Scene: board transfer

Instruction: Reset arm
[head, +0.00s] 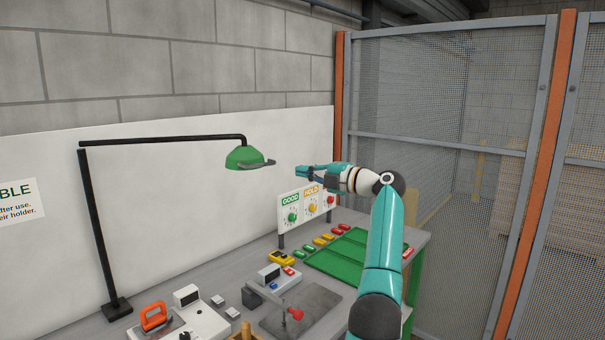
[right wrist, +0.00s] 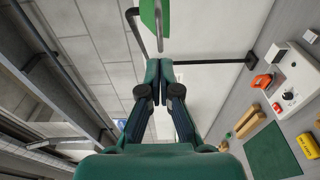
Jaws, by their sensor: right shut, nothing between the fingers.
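My right arm comes in from the lower right of the head view and bends to the left at its elbow. My right gripper (head: 305,171) is raised above the bench, in front of the white back panel and above the GOOD/HOLD sign board (head: 308,206). In the right wrist view the fingertips (right wrist: 159,68) are together with nothing between them. The green lamp (head: 243,158) hangs to the left of the gripper in the head view, with a gap between them. It also shows beyond the fingertips in the right wrist view (right wrist: 150,14). My left gripper is not seen.
The grey bench (head: 195,268) holds a device with an orange handle (head: 153,317), a clamp fixture with a red knob (head: 295,314), small coloured blocks (head: 321,241) and green mats (head: 345,265). A black lamp post (head: 97,225) stands at left. A mesh fence (head: 440,120) stands at right.

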